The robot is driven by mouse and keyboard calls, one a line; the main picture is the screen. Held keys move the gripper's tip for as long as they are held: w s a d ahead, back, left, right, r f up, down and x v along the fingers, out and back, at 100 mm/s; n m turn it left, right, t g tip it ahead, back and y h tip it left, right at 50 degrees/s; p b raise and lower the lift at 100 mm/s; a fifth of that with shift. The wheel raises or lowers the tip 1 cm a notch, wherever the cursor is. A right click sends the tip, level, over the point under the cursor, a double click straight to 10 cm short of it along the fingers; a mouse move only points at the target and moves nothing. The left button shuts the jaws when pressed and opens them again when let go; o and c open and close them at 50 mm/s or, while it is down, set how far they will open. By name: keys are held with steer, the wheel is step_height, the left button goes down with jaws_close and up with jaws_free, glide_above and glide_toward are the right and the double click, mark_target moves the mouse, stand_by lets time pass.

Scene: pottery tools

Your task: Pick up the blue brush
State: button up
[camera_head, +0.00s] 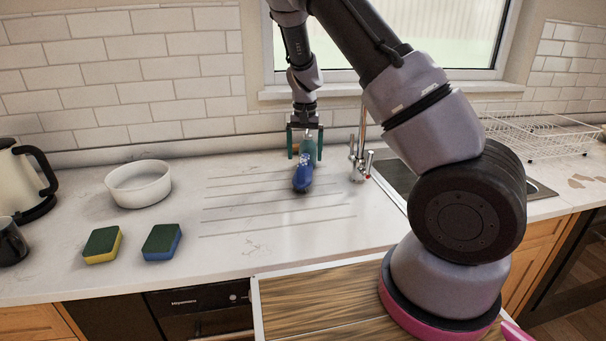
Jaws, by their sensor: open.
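The blue brush (302,179) is on the white counter near the back, left of the tap. Its blue end points toward me, and a teal part behind it reaches up between my fingers. I cannot tell whether that teal part belongs to the brush. My gripper (305,156) points down over the far end of the brush, with its two dark green fingers apart on either side. I cannot tell whether either finger touches the brush.
A white bowl (139,184), two sponges (103,245) (162,242), a kettle (22,178) and a dark mug (11,243) stand to the left. The tap (361,150), sink (396,178) and wire dish rack (535,135) are to the right. The grooved counter before the brush is clear.

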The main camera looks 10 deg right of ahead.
mark_target(304, 161)
steer(key=shift+w+a+f, duration=0.1)
steer(key=shift+f, duration=1.7)
steer(key=shift+a+f, duration=0.1)
steer(key=shift+f, duration=1.65)
steer(key=c, duration=0.8)
steer(key=shift+o, duration=0.2)
steer(key=shift+r, duration=0.45)
steer(key=r, duration=0.2)
steer(key=shift+s+r, duration=0.4)
steer(key=s, duration=1.7)
steer(key=shift+s+f, duration=0.1)
steer(key=shift+s, duration=0.05)
